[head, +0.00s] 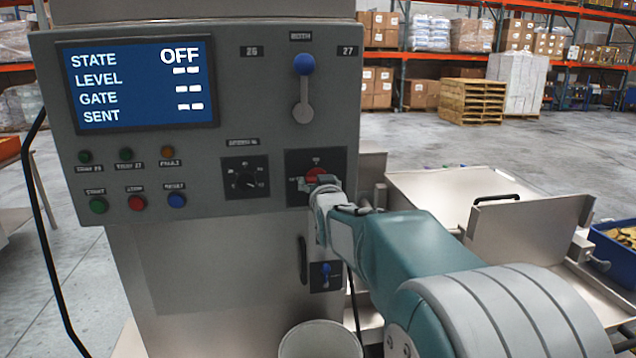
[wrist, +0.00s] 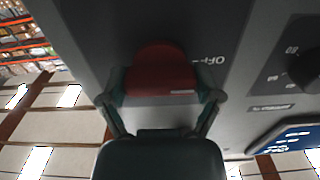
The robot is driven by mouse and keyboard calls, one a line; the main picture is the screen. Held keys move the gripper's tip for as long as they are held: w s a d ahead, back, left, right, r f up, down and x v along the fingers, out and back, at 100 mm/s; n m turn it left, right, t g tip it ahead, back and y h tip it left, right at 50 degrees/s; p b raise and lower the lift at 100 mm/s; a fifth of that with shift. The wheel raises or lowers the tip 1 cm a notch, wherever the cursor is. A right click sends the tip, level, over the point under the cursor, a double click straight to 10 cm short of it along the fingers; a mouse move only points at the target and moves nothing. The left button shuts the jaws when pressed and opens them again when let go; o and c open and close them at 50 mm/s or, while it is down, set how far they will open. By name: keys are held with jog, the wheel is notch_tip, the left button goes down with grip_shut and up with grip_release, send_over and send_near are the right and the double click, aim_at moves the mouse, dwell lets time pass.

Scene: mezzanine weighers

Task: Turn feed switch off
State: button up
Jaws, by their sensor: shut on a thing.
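The feed switch is a red rotary knob (head: 315,174) on a dark plate at the lower right of the grey control panel (head: 230,50). In the wrist view the red knob (wrist: 155,75) sits between my fingers, with the word OFF printed beside it. My gripper (head: 318,188) is at the knob and shut on it; in the wrist view my gripper (wrist: 160,100) has one finger on each side of it. The screen (head: 140,85) reads STATE OFF, with dashes for LEVEL, GATE and SENT. My gripper hides the lower part of the knob in the head view.
A black dial (head: 246,180) is just left of the switch. A blue-knobbed lever (head: 303,85) stands above it. Several buttons and lamps line the panel's lower left. A small blue switch (head: 326,272) and a round bin (head: 320,340) are below. Metal trays (head: 450,190) stand to the right.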

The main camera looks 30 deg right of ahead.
jog(key=shift+f+n, duration=0.3)
jog(key=shift+f, duration=0.05)
jog(key=o, duration=0.9)
jog(key=shift+a+r, duration=0.1)
jog(key=shift+r, duration=0.05)
jog(key=shift+s, duration=0.1)
jog(key=shift+s, duration=0.15)
jog(key=v, duration=1.1)
jog(key=shift+s+a, duration=0.2)
jog(key=shift+s, duration=0.05)
